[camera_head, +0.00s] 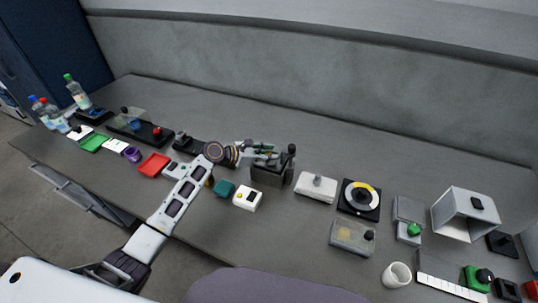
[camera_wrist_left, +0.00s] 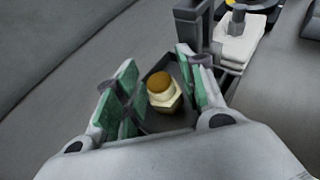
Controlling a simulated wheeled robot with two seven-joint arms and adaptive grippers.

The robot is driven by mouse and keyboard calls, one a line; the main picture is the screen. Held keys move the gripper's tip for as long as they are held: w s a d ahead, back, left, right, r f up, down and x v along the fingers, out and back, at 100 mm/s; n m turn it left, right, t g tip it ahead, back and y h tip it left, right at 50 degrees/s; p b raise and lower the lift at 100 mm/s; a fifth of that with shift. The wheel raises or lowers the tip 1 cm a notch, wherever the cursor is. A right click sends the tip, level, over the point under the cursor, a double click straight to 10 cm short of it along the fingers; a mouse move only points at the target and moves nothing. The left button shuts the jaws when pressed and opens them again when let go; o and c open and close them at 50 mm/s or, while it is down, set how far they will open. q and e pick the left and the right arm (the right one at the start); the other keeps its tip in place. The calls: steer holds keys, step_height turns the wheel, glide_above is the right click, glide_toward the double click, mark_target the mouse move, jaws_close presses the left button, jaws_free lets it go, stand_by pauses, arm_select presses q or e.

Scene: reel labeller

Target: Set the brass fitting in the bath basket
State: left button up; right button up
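The brass fitting (camera_wrist_left: 163,92) has an orange-brown rounded top and a pale hexagonal body. In the left wrist view it stands between my spread left fingers, over the floor of a dark open container (camera_wrist_left: 158,68), apparently the bath or its basket; I cannot tell which. My left gripper (camera_wrist_left: 160,88) is open, with green pads on both sides of the fitting and a gap showing on the left. In the head view the left gripper (camera_head: 262,153) is over a dark box (camera_head: 270,177) with a black knob. The fitting is not distinguishable there. My right gripper is not in view.
A white block (camera_head: 316,187) and a round dial (camera_head: 360,198) stand to the right of the dark box. A white button box (camera_head: 247,197) and a red tray (camera_head: 154,164) lie to its left. A white open housing (camera_head: 466,213) stands far right. The back of the table is clear.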

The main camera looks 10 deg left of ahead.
arm_select(q)
steer(key=shift+r, duration=0.15)
steer(key=v, duration=1.2)
steer(key=shift+b, duration=0.35)
